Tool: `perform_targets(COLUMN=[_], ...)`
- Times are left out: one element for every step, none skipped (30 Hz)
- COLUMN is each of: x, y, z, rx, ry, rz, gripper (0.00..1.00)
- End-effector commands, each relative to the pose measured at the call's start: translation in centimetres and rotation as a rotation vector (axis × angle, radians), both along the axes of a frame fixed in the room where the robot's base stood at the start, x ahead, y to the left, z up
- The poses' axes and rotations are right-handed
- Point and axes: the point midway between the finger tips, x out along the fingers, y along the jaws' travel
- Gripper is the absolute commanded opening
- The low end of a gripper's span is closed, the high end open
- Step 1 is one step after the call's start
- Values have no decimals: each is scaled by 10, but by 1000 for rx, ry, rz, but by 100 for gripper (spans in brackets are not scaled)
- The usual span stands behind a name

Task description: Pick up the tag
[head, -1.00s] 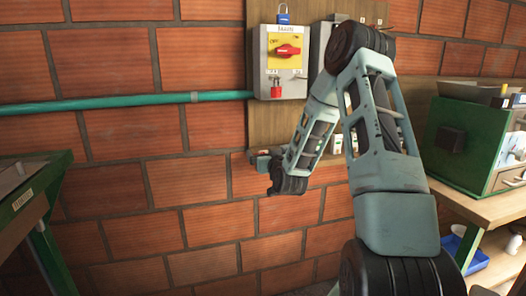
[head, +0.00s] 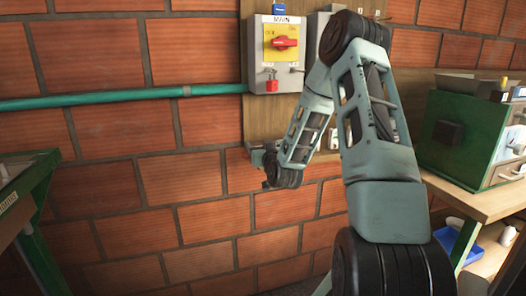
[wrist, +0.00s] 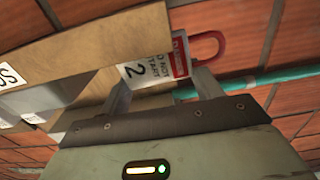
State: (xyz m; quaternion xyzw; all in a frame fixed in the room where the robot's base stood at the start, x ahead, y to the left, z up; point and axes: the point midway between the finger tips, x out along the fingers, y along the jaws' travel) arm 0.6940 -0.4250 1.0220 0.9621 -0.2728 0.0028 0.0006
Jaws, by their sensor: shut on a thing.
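The tag (wrist: 160,66) is a white and red card marked "DO NOT" and "2", with a red loop (wrist: 212,46) at its upper right in the wrist view. My gripper (wrist: 161,84) is shut on the tag, which sits between its two fingers. In the head view my gripper (head: 262,157) is in front of the lower left edge of the wooden board. The tag cannot be made out there.
A wooden board (head: 257,113) on the brick wall carries a grey switch box (head: 275,75) with a red knob and a red padlock (head: 271,86). A teal pipe (head: 110,100) runs left from it. A bench (head: 470,199) with a green box (head: 450,137) stands right. A green frame (head: 42,225) stands left.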

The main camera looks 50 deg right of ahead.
Motion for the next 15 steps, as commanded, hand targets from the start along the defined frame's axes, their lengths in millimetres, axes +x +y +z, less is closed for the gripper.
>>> perform_targets(x=[-1, -1, -1, -1, -1, -1, -1, -1, -1, -1, -1, -1, 0, 0, -1], y=[0, 0, 0, 0, 0, 0, 0, 0, 0, 0, 0, 0, 0, 0, 0], z=[-4, -4, -3, -2, 0, 3, 6, 9, 14, 18, 23, 30, 35, 41, 48], rx=[6, 6, 5, 5, 5, 3, 3, 2, 2, 1, 0, -1, -2, -3, -3], ry=[9, 9, 11, 11, 10, 9, 8, 7, 7, 5, 4, 4, 4, 3, 2], rz=[-1, 0, 0, 0, 0, -1, -1, 0, 0, -1, -1, 0, 0, 1, 0], gripper=[39, 39, 39, 39, 39, 39, 39, 39, 39, 39, 39, 39, 39, 39, 39])
